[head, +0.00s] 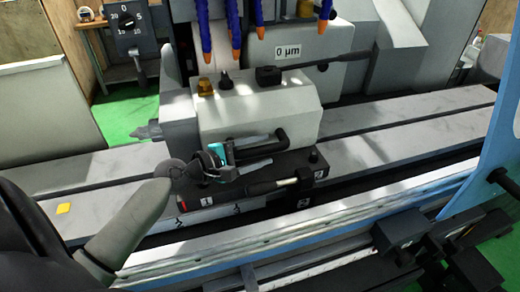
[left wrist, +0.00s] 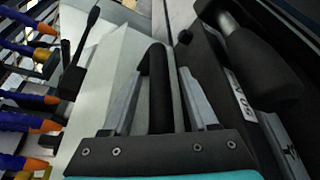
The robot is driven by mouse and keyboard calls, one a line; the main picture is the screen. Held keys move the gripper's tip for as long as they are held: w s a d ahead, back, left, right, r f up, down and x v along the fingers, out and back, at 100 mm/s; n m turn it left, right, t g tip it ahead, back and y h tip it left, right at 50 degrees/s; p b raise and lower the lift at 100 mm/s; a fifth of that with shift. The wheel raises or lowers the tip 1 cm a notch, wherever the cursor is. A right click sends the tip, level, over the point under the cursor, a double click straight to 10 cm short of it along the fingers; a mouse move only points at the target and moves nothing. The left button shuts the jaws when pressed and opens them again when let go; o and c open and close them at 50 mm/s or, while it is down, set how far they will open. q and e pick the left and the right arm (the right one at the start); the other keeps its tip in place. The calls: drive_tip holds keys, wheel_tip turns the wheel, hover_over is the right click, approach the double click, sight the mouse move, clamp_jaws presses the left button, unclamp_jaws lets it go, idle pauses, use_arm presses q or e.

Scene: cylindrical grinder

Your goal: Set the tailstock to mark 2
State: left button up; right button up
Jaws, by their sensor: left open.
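The tailstock (head: 258,108) is a pale grey block with a black handle bar (head: 268,146) on its front, standing on a dark base (head: 285,168). My left gripper (head: 262,153) reaches in from the left at this bar. In the left wrist view its two grey fingers (left wrist: 160,100) are apart, with the black handle bar (left wrist: 158,75) between them and gaps showing on both sides. A black-gripped lever (head: 268,187) with a silver shaft lies in front of the base. My right gripper is not visible.
The tailstock stands on long grey machine ways (head: 400,125), with bare length to its right. Blue hoses with orange nozzles (head: 236,40) hang above it. A blue panel (head: 490,160) stands at the right.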

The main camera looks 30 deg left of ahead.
use_arm(q)
drive_tip(key=shift+c, duration=0.3)
clamp_jaws()
idle(0.3)
idle(0.9)
